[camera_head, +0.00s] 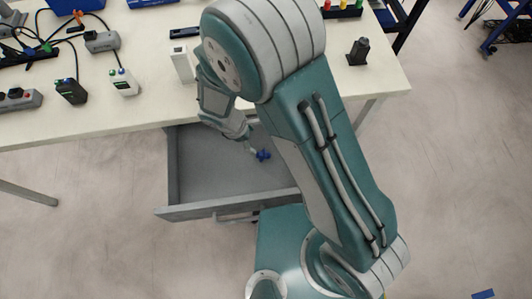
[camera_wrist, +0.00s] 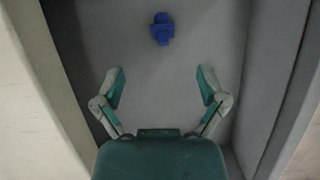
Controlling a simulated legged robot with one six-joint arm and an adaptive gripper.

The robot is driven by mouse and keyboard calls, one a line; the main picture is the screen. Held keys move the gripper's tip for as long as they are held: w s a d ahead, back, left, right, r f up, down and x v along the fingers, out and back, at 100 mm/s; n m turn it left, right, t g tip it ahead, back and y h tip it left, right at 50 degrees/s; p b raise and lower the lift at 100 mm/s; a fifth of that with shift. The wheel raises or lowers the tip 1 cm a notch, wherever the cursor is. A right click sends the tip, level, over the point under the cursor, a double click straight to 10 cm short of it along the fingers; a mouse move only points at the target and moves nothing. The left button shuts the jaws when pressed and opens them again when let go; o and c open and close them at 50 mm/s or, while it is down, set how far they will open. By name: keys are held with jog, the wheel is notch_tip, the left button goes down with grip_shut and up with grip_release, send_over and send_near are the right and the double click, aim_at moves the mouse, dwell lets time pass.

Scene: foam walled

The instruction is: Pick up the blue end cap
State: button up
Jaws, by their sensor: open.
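The blue end cap (camera_wrist: 162,29) lies on the floor of an open grey drawer (camera_head: 200,209) under the table. It also shows in the head view (camera_head: 264,155), just beside my gripper's tip. In the wrist view my gripper (camera_wrist: 160,88) is open and empty, with its two fingers spread wide. The cap is beyond the fingertips, roughly centred between them, and not touched. In the head view my gripper (camera_head: 246,141) reaches down into the drawer, and part of it is hidden by my arm.
The drawer walls (camera_wrist: 268,80) stand close on both sides of my gripper. The cream table (camera_head: 140,112) is above the drawer's back, with several devices and cables at left. A dark block (camera_head: 358,52) stands at its right. The rest of the drawer floor looks clear.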

aim_at(263, 154)
jog(key=shift+n, duration=0.4)
jog(key=x, duration=0.8)
jog(key=a+x, duration=0.1)
jog(key=x, duration=0.3)
jog(key=shift+s+f, duration=0.15)
jog(key=shift+f, duration=0.1)
jog(key=c, duration=1)
